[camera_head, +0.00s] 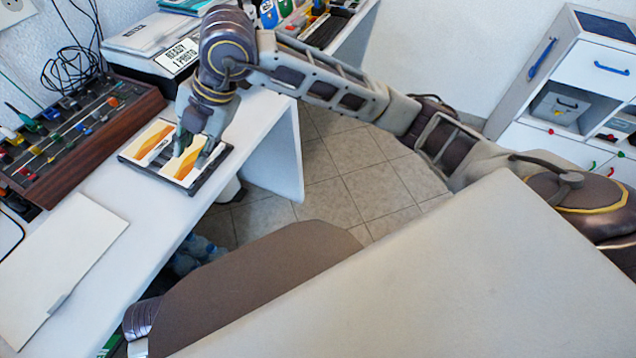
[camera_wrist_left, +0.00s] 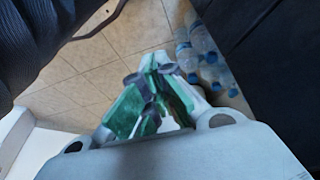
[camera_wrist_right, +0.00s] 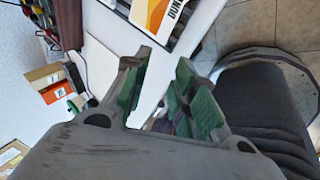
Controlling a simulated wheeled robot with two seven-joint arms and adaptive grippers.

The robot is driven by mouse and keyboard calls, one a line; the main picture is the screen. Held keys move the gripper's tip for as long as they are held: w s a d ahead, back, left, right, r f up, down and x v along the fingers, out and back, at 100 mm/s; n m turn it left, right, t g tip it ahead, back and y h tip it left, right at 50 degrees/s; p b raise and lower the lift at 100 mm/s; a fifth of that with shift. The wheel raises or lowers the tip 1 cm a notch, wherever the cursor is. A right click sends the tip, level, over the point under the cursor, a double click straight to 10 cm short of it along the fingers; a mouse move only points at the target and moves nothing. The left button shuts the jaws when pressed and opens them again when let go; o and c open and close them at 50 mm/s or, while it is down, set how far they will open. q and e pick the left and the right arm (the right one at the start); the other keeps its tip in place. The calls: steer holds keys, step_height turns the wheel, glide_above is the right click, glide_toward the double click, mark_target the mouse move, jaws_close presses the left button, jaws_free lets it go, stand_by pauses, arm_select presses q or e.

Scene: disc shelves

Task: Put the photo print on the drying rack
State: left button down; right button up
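A dark slatted drying rack (camera_head: 216,168) lies on the white table. Orange, yellow and white photo print areas (camera_head: 152,142) lie flat on it, showing as two panels (camera_head: 182,166); I cannot tell which is the task's print. My right gripper (camera_head: 192,147) is just above the rack, its fingers covering part of the prints. In the right wrist view its green-padded fingers (camera_wrist_right: 160,68) stand apart with nothing between them, and part of a print (camera_wrist_right: 156,16) lies beyond them. My left gripper (camera_wrist_left: 155,66) has its fingertips together, empty, above the floor.
A wooden tray of tools (camera_head: 85,140) stands left of the rack. A pale folder (camera_head: 60,265) lies at the table's near left. A box with a "Ready" sign (camera_head: 175,52) is behind. Water bottles (camera_wrist_left: 203,58) stand on the tiled floor.

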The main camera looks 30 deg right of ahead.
steer(key=s+a+r+n+g+y, duration=0.35)
steer(key=s+a+r+y, duration=0.25)
steer(key=s+a+y, duration=0.3)
steer(key=w+d+r+m+t+y, duration=0.2)
steer(key=w+r+m+t+y, duration=0.3)
steer(key=r+y, duration=0.4)
steer(key=w+d+m+t+h, duration=0.4)
steer(key=w+d+m+t, duration=0.25)
steer(key=m+t, duration=0.4)
steer(key=w+d+f+m+t+h, duration=0.3)
steer(key=d+f+m+h, duration=0.3)
steer(key=f+h, duration=0.15)
steer(key=w+d+f+m+t+h, duration=0.2)
steer(key=w+d+f+m+h, duration=0.2)
steer(key=d+f+m+h, duration=0.25)
steer(key=s+d+f+m+g+h, duration=0.1)
steer(key=s+d+f+g+h, duration=0.15)
steer(key=f, duration=0.65)
steer(key=s+d+f+g+h, duration=0.2)
steer(key=f+g, duration=0.2)
steer(key=f, duration=0.6)
steer(key=s+d+f+n+g, duration=0.1)
steer(key=s+d+f+g, duration=0.1)
steer(key=s+f+g, duration=0.8)
steer(key=s+f, duration=0.7)
steer(key=s, duration=0.4)
